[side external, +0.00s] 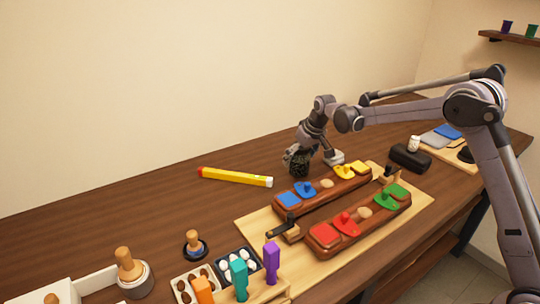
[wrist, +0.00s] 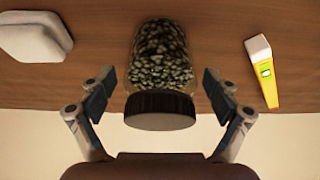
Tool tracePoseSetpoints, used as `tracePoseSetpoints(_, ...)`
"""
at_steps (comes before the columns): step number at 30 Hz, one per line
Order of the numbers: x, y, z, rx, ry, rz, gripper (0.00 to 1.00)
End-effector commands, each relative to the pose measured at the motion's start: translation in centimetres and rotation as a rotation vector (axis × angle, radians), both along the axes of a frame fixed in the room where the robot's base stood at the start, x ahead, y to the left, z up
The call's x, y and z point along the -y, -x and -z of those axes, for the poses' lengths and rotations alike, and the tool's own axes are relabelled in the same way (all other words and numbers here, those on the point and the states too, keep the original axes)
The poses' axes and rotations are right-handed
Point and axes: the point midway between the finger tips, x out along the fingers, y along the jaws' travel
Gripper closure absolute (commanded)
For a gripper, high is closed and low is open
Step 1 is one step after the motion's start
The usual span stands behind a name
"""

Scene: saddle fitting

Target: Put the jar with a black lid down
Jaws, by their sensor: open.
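The jar with a black lid (wrist: 162,55) is clear and full of dark greenish beans or pebbles. In the wrist view its lid (wrist: 160,110) is toward me, between the two fingers. My gripper (wrist: 159,92) is open, with a visible gap between each finger and the jar. In the side view the jar (side external: 297,161) is a dark shape under my gripper (side external: 299,152), partly hidden by it. It appears upright on the brown table, behind the wooden fixture; its base contact is hard to see.
A pale grey block (side external: 333,157) stands right of the jar. A yellow level (side external: 235,177) lies to its left. In front, a board (side external: 255,228) carries two wooden fixtures with coloured saddles. A black case (side external: 410,157) lies further right. Bare table lies between level and jar.

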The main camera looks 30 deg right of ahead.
Motion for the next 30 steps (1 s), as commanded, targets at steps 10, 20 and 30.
tracePoseSetpoints(10, 0.0, 1.8, -4.4, 0.0, 0.0, 0.001, 0.11)
tracePoseSetpoints(20, 0.0, 4.0, -9.8, -0.001, 0.001, 0.001, 0.11)
tracePoseSetpoints(30, -0.5, 6.2, -12.3, 0.01, 0.002, 0.001, 0.11)
